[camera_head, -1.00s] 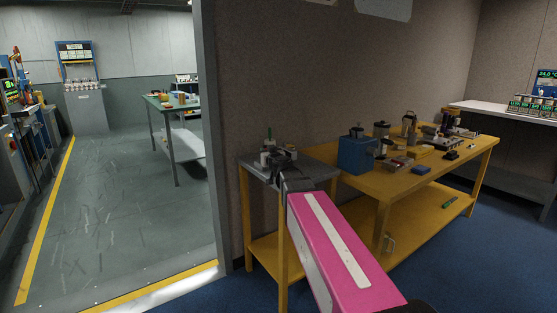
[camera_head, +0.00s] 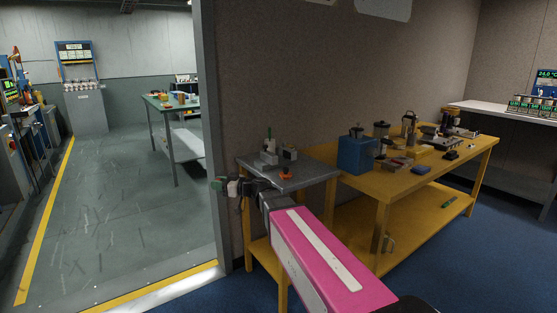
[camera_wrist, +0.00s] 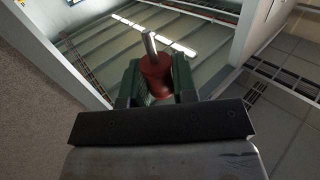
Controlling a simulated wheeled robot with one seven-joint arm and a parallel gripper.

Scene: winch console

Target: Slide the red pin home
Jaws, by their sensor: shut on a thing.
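My gripper (camera_wrist: 157,80) is shut on a red pin (camera_wrist: 155,72), seen in the wrist view. The green finger pads grip the pin's red body, and its bare metal shank sticks out beyond them. In the head view my gripper (camera_head: 232,187) is off the left edge of a small grey-topped stand (camera_head: 310,176), apart from it; the pin is too small to make out there. On the stand are a grey fixture with a green upright part (camera_head: 268,152), a small grey block (camera_head: 290,153) and an orange-red knob-like piece (camera_head: 286,172). Any hole for the pin cannot be made out.
A yellow workbench (camera_head: 385,196) adjoins the stand on the right, with a blue box (camera_head: 357,155) and several tools on it. A wall and door frame (camera_head: 207,150) stand close behind and left of my gripper. Open floor lies beyond the doorway.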

